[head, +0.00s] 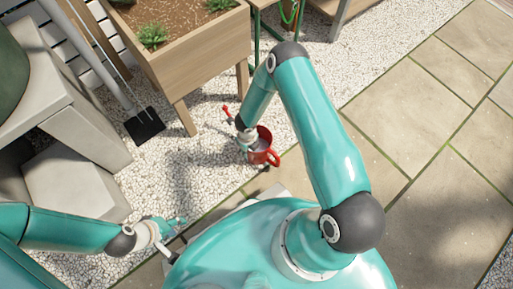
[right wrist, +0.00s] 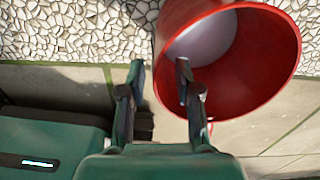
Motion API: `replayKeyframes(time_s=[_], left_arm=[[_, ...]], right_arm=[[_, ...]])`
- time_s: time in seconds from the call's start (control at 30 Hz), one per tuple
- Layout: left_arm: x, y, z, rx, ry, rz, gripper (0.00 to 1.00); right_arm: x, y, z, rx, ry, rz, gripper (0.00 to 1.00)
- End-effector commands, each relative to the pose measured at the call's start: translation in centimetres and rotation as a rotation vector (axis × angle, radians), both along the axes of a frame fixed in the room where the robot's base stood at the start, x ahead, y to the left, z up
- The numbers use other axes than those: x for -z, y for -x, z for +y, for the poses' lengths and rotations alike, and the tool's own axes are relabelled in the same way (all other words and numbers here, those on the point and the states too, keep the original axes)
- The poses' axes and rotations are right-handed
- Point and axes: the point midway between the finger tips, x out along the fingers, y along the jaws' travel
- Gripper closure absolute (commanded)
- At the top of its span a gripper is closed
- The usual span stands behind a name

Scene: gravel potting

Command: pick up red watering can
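The red watering can (head: 266,157) stands on the pale gravel near the paving, below the planter in the head view. A red piece that looks like its spout end shows to its upper left. In the right wrist view the can (right wrist: 270,70) is large, its round opening facing the camera. My right gripper (head: 246,141) is at the can's left rim. In the right wrist view its fingers (right wrist: 161,78) are apart, one outside the rim and one over the opening; I cannot tell whether they touch the wall. My left gripper (head: 174,236) looks open and empty, over the gravel at lower left.
A wooden planter (head: 205,55) on legs stands behind the can. A black flat tool head (head: 144,126) lies on the gravel to the left. Grey concrete blocks (head: 75,185) are at far left. Stone paving (head: 400,110) on the right is clear.

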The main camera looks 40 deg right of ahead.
Motion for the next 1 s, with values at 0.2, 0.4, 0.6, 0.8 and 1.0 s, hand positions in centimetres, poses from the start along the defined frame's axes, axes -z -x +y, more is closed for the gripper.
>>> replayKeyframes(time_s=[0.2,0.4,0.6,0.8,1.0], left_arm=[[1.6,0.0,0.0,0.000,0.000,0.000,0.60],[2.8,0.0,0.0,0.000,0.000,0.000,0.60],[2.7,0.0,0.0,0.000,0.000,0.000,0.60],[2.7,0.0,0.0,0.000,0.000,0.000,0.60],[2.7,0.0,0.0,0.000,0.000,0.000,0.60]], right_arm=[[2.5,0.1,0.2,0.001,-0.001,0.001,0.67],[5.0,0.0,0.3,0.000,-0.001,-0.001,0.67],[5.1,0.0,0.3,0.000,-0.001,-0.001,0.67],[5.1,0.0,0.4,-0.001,-0.001,-0.001,0.87],[5.1,0.0,0.4,-0.001,-0.002,-0.001,1.00]])
